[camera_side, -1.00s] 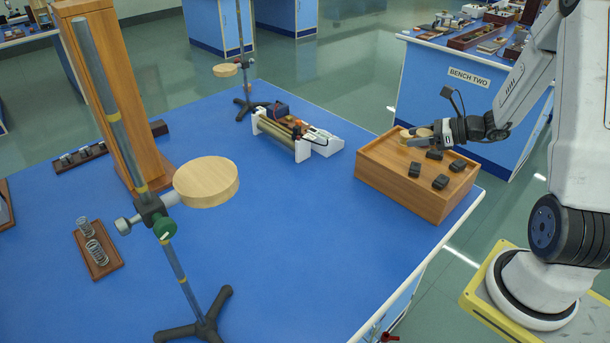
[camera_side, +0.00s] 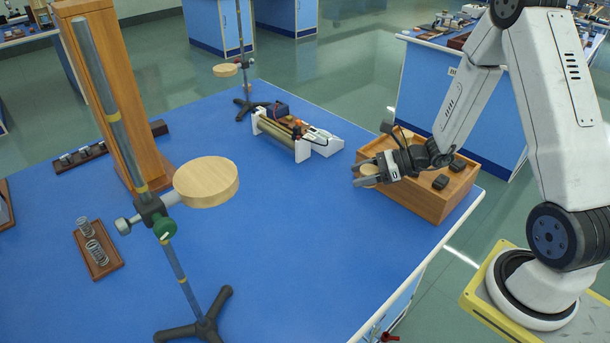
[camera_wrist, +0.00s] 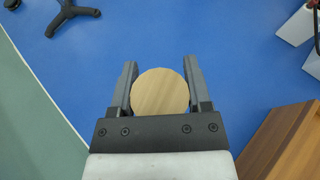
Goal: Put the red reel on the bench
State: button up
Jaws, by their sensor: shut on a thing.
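My gripper (camera_side: 366,171) is shut on a round piece with a pale wooden top, which may be the reel (camera_wrist: 160,93). No red shows on it; its sides are mostly hidden. In the wrist view its disc face sits between the two fingers. In the side view the held piece (camera_side: 369,170) is off the left edge of the wooden box, above the blue bench (camera_side: 290,235). The height of the gap cannot be told exactly.
The wooden box (camera_side: 425,203) with dark blocks on top stands at the bench's right. A coil apparatus (camera_side: 283,133) is behind. A stand with a wooden disc (camera_side: 206,182) rises at left front. The bench middle is clear.

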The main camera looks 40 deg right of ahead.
jog(key=s+a+f+n+g+y, duration=0.1)
jog(key=s+a+f, duration=0.3)
jog(key=a, duration=0.7)
jog(key=s+a+f+n+g+y, duration=0.2)
jog(key=s+a+f+n+g, duration=0.2)
jog(key=a, duration=0.7)
jog(key=shift+s+a, duration=0.15)
jog(key=shift+a, duration=0.15)
jog(key=shift+f, duration=0.1)
send_over(316, 303)
jog(key=shift+f, duration=2.15)
jog(key=shift+f, duration=1.75)
jog(key=shift+f, duration=0.1)
